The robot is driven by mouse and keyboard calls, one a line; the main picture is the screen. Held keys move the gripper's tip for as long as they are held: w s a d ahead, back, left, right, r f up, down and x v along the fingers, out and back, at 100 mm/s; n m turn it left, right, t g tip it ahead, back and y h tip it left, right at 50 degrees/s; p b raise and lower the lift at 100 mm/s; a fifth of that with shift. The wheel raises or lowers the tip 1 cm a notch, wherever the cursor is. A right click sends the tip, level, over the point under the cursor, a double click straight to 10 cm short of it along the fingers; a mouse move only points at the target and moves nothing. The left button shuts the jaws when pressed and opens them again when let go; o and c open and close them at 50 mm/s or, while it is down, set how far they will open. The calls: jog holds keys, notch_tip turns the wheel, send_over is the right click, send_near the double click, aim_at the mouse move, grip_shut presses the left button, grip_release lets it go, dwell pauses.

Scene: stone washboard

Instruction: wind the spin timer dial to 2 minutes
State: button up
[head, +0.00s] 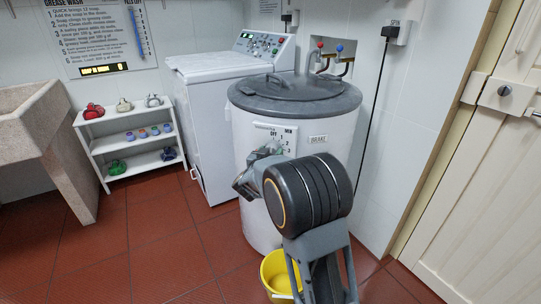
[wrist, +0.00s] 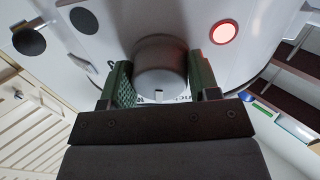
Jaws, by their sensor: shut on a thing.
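The spin dryer (head: 245,120) is a white tub with a dark grey lid. A white timer plate (head: 290,140) on its front carries "OFF", "MIN" and numbers. My gripper (head: 262,165) is at this plate and, with my arm, hides most of the dial in the head view. In the wrist view the grey round dial (wrist: 160,68) sits between the two green-padded fingers of my gripper (wrist: 158,80), which is shut on it from both sides. I cannot read which number the dial points to.
A "BRAKE" label (head: 318,139) is right of the timer plate. A yellow bucket (head: 274,272) stands below my arm. A washing machine (head: 215,105) is left behind the dryer. A red lit disc (wrist: 224,32) shows in the wrist view. Floor at left is clear.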

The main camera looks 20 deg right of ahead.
jog(key=m+b, duration=0.2)
jog(key=m, duration=0.3)
jog(key=shift+f, duration=0.1)
jog(key=shift+a+m+y+b, duration=0.1)
jog(key=shift+m+y+b, duration=0.2)
jog(key=shift+m+b, duration=1.45)
jog(key=shift+m+p, duration=0.5)
jog(key=shift+m, duration=0.25)
